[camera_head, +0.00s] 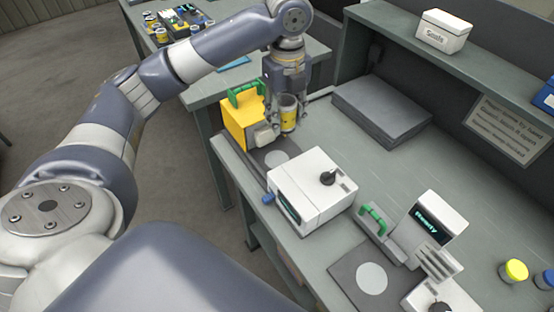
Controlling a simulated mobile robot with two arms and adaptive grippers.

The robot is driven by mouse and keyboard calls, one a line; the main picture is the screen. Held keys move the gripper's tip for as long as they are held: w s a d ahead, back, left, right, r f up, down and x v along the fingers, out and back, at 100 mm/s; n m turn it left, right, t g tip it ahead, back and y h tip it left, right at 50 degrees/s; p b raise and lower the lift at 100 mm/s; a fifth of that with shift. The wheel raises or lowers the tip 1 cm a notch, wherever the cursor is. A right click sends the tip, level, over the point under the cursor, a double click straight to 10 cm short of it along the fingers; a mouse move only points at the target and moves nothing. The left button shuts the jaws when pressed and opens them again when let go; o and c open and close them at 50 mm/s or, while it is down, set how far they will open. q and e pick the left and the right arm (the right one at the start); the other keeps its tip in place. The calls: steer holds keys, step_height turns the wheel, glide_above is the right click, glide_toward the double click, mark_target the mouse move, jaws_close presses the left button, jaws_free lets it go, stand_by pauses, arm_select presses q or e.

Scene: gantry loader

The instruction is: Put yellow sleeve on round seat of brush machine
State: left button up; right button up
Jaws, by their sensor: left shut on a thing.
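My left gripper (287,108) comes down from above at the back of the bench and is shut on the yellow sleeve (288,122). The sleeve looks upright and is partly covered by the fingers. It is in front of a yellow machine housing (239,124) with a green handle (246,92). A pale round seat (277,158) shows on a dark plate below the gripper; the sleeve appears above it and apart from it. A second round seat (371,277) lies at the front right beside a machine reading "Ready" (428,227). No label shows which is the brush machine. My right gripper is out of view.
A white control box (312,190) with a black knob stands close to the near seat. A dark grey slab (382,108) lies behind. A yellow-topped part (514,270) stands at right. A white "Seals" box (443,31) sits on the shelf. The bench's middle is clear.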

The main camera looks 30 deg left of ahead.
arm_select(q)
steer(key=w+a+m, duration=0.2)
steer(key=a+m, duration=0.1)
steer(key=m, duration=0.2)
steer(key=m+p, duration=0.2)
steer(key=m, duration=0.1)
glide_above(277, 159)
step_height(277, 159, down, 13)
steer(key=shift+r, duration=0.1)
step_height(277, 159, down, 4)
steer(key=shift+f+p, duration=0.1)
steer(key=shift+p, duration=0.4)
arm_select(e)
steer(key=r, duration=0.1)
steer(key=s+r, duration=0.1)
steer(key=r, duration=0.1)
arm_select(q)
steer(key=shift+f, duration=0.15)
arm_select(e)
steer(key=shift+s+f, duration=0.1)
arm_select(q)
steer(key=o, duration=1.1)
steer(key=shift+s, duration=0.1)
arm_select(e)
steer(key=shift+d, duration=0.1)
